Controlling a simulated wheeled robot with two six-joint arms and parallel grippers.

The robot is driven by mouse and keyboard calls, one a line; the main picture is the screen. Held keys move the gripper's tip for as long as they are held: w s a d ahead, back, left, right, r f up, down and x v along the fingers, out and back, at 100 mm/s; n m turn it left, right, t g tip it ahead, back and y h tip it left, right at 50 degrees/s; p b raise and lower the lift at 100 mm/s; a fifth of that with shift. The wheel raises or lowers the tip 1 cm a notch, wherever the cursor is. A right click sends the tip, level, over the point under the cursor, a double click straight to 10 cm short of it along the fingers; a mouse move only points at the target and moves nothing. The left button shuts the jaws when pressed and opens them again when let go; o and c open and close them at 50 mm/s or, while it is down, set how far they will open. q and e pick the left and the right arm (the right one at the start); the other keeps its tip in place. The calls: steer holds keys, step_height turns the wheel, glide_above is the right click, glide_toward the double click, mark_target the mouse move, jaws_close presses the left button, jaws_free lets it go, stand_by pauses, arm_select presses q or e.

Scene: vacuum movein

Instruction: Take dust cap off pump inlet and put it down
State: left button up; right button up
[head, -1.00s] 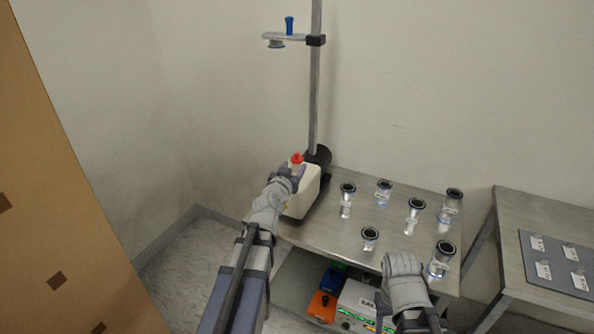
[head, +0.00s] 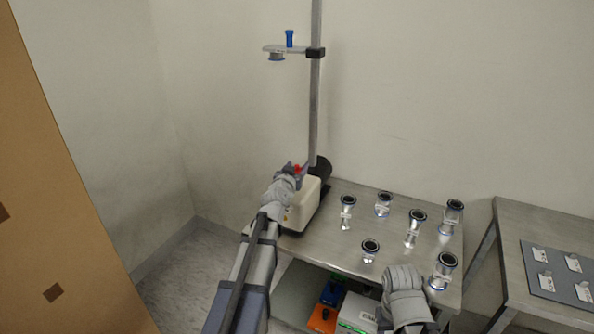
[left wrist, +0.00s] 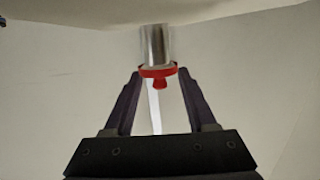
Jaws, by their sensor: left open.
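The red dust cap (head: 297,169) sits at the top of the white pump (head: 301,207), on the left end of the steel bench. In the left wrist view the red cap (left wrist: 158,72) is against the end of a short metal pipe, the pump inlet (left wrist: 155,44). My left gripper (head: 298,172) is at the cap. In the left wrist view its two fingers (left wrist: 158,76) are open, one on each side of the cap; whether they touch it I cannot tell. My right arm shows at the lower right, but its fingers do not show.
Several metal flanged fittings (head: 347,212) stand on the bench (head: 330,246). A vertical post (head: 315,100) rises behind the pump, with a bracket (head: 285,49) high above it. A second table (head: 515,222) with a grey mat stands at the right.

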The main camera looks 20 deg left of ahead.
arm_select(q)
steer(key=shift+w+f, duration=0.1)
steer(key=shift+w, duration=0.35)
steer(key=shift+s, duration=0.1)
jaws_close()
stand_by(0.3)
